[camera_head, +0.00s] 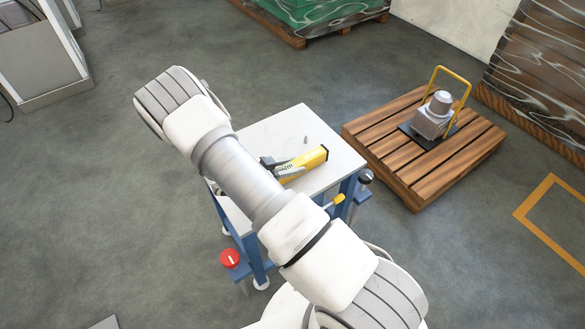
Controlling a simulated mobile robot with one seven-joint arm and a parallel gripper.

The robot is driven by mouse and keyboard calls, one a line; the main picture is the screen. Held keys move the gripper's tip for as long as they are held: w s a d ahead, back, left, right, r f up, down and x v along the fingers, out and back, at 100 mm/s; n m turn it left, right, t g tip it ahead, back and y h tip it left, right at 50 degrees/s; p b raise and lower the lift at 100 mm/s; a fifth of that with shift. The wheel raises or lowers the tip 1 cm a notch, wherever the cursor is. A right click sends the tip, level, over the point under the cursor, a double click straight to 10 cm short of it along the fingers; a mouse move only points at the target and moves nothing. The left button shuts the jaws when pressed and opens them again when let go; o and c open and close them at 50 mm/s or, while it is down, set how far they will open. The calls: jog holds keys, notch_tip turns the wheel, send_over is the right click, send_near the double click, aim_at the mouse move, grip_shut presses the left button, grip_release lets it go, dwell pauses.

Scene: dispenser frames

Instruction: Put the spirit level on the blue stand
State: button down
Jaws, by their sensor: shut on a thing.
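The yellow spirit level (314,160) appears over the right part of the stand's top, slanting up to the right. My arm hides its left end. My gripper (287,169), grey and partly hidden behind my arm, is shut on the level. The blue stand (346,188) has blue legs and a pale flat top. I cannot tell whether the level touches the top or is held just above it.
A small grey piece (305,139) is on the stand's top. A wooden pallet (400,180) bearing a grey machine (433,117) lies to the right. Open floor is at the left.

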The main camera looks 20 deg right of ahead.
jog(key=shift+f, duration=0.2)
jog(key=shift+c, duration=2.2)
grip_release()
